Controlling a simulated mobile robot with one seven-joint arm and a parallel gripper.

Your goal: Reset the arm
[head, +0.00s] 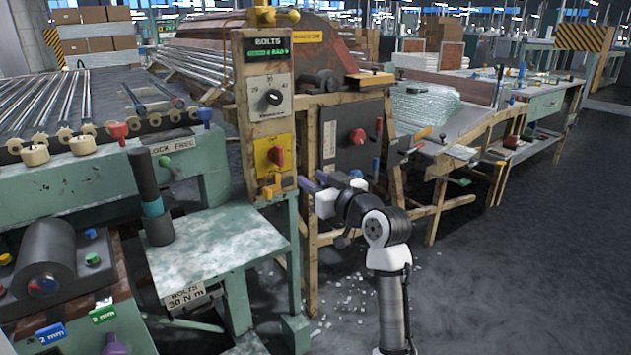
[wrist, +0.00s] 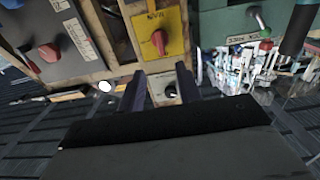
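My arm (head: 388,255) rises from the lower right of the head view and bends left toward the panel post. My gripper (head: 320,181) is held in the air in front of the lower part of the post, with its purple fingers pointing left. In the wrist view my gripper (wrist: 160,90) shows two dark fingers set apart, with nothing held between them. The gap shows a small dial panel (wrist: 168,88) beyond the fingers. The yellow panel with a red knob (wrist: 157,38) is also beyond them. Whether the fingertips touch anything I cannot tell, but they look clear.
The post (head: 267,115) carries the BOLTS sign, dial and yellow switch. A dark box with a red knob (head: 357,137) is just behind my gripper. A green bench (head: 215,240) with an upright dark cylinder (head: 145,175) is at left. Open floor (head: 520,270) lies to the right.

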